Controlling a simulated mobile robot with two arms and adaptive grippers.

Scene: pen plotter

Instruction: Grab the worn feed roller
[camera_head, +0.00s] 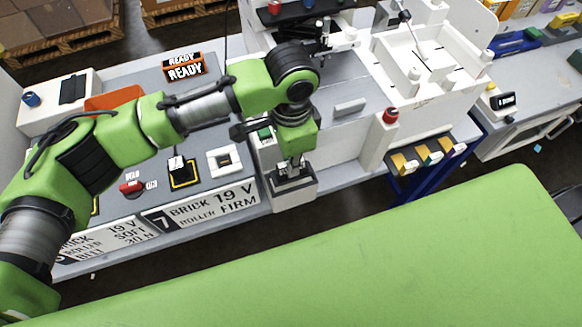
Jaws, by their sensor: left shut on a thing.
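My left arm comes in from the left, and its gripper (291,168) points down at the grey box-like holder (293,196) at the front edge of the bench. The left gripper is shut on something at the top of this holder. The held thing is too small and too hidden by the fingers to make out; it may be the worn feed roller. I cannot tell whether it still touches the holder. My right gripper is not in view.
A white post with a red button (390,115) stands right of the gripper. Brick roller signs (205,208) line the front left edge.

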